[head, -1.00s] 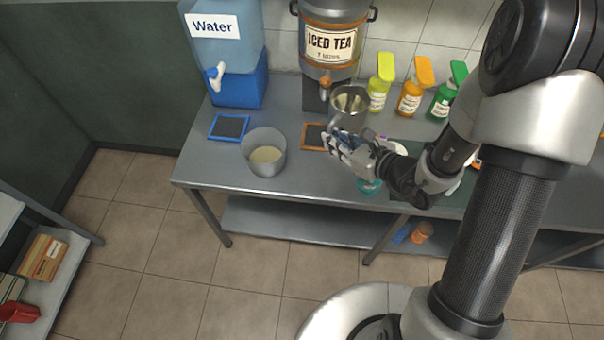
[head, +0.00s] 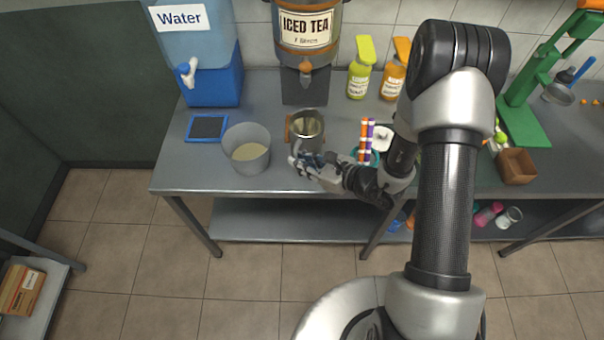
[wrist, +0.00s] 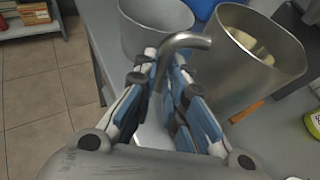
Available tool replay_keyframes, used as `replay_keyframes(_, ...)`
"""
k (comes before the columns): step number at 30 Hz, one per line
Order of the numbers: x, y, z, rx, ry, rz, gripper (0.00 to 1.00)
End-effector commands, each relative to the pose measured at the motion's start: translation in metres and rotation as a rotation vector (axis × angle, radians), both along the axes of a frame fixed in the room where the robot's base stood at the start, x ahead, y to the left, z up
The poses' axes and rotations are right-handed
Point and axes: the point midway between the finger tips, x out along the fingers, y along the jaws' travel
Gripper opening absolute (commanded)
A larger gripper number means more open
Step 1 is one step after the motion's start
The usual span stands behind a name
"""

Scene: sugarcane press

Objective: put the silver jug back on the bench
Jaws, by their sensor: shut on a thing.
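The silver jug (head: 309,142) is upright at the front of the iced tea dispenser, over or on the bench (head: 262,185). I cannot tell whether its base touches. The wrist view shows the jug (wrist: 232,75) at upper right, its bent handle (wrist: 188,40) reaching between my fingers. My gripper (head: 303,163) is shut on that handle, on the near side of the jug. It also fills the middle of the wrist view (wrist: 163,65). My fingers hide the lower handle.
A grey pot (head: 247,158) with pale contents stands close left of the jug. An orange-framed mat (head: 287,130) is partly hidden by the jug. A blue-framed mat (head: 207,127) lies left. The water dispenser (head: 212,85) and iced tea dispenser (head: 306,50) stand behind. Striped tubes (head: 366,140) are right.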

Motion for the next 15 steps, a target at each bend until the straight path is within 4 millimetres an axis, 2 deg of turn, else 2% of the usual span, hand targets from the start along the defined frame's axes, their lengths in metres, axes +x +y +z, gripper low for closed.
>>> replay_keyframes(5, 0.000, 0.000, -0.013, 0.001, -0.001, 0.000, 0.00)
replay_keyframes(11, 0.000, 0.000, -0.044, 0.000, 0.000, -0.001, 0.00)
replay_keyframes(15, 0.000, 0.000, -0.045, 0.001, -0.003, -0.001, 0.00)
